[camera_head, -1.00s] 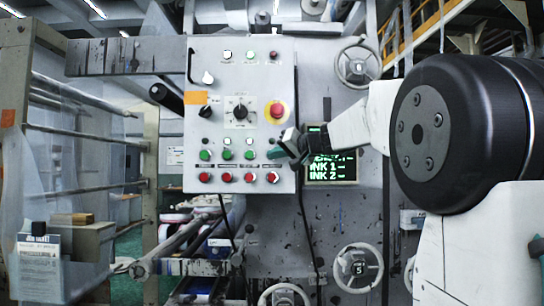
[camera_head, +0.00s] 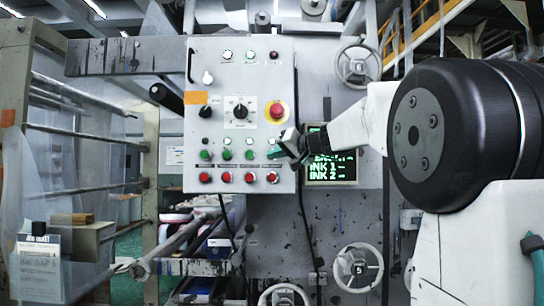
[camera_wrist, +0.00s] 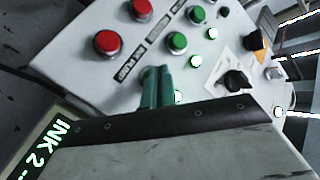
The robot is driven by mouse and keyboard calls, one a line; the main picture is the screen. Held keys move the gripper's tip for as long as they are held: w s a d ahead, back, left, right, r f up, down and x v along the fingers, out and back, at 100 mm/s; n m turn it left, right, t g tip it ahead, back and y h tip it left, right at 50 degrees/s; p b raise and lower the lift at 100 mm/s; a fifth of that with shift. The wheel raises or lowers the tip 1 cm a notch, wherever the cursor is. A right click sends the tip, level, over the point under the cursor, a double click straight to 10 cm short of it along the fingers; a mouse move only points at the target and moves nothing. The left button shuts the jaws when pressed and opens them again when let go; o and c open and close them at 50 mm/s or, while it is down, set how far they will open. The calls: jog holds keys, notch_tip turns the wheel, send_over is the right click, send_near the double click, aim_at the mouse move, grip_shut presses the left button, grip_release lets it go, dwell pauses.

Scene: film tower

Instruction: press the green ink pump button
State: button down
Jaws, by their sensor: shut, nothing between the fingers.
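The grey control panel (camera_head: 216,131) carries a row of green buttons above a row of red ones. Three green buttons show in the head view, at left (camera_head: 204,155), middle (camera_head: 227,154) and right (camera_head: 250,154). My gripper (camera_head: 274,153) has its teal fingers at the right end of this row, above the rightmost red button (camera_head: 272,177). In the wrist view, my shut, empty fingers (camera_wrist: 157,76) point at the panel just beside a green button (camera_wrist: 177,42). The fingers hide the spot at the row's end, and contact cannot be told.
A red emergency stop (camera_head: 277,110) and a black dial (camera_head: 240,111) sit above the green row. A screen (camera_head: 332,171) reading INK 1 and INK 2 is right of the panel, partly behind my arm. Handwheels (camera_head: 358,267) stand out from the machine.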

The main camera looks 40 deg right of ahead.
jog(key=shift+s+a, duration=0.4)
jog(key=shift+s, duration=0.25)
jog(key=shift+s+a, duration=0.7)
jog(key=shift+s, duration=0.35)
jog(key=shift+s+a, duration=0.7)
jog(key=shift+s, duration=0.3)
